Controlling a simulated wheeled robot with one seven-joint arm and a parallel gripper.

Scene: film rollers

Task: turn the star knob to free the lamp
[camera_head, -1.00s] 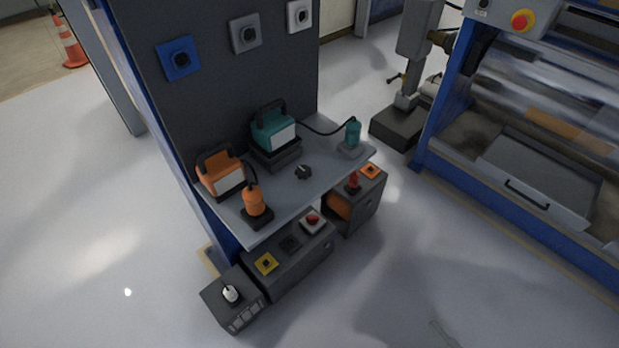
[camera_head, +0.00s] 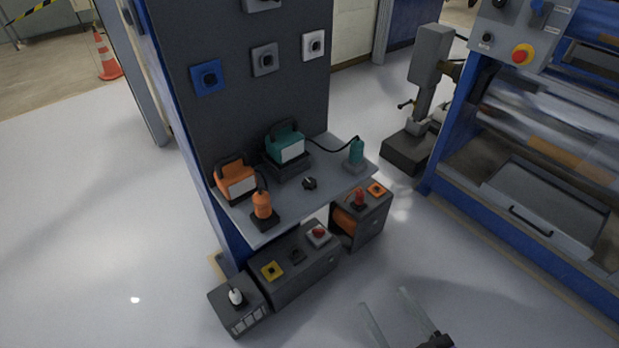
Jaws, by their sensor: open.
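A small black knob (camera_head: 309,183), which looks like the star knob, sits on the grey shelf (camera_head: 335,170). Its lobes are too small to make out. A teal lamp (camera_head: 287,148) with a white face and black handle stands on a dark block behind the knob. An orange lamp (camera_head: 236,181) of similar shape stands at the shelf's left. I cannot tell which lamp the knob holds. My gripper (camera_head: 384,298) shows at the bottom edge, two pale fingers apart with nothing between them. It is over the floor, in front of and well away from the shelf.
An orange plug (camera_head: 262,207) and a teal plug (camera_head: 356,153) stand on the shelf, with cables. Grey boxes (camera_head: 297,265) with a red button and sockets stand below. A blue-framed roller machine (camera_head: 440,145) is at right. Floor in front is clear.

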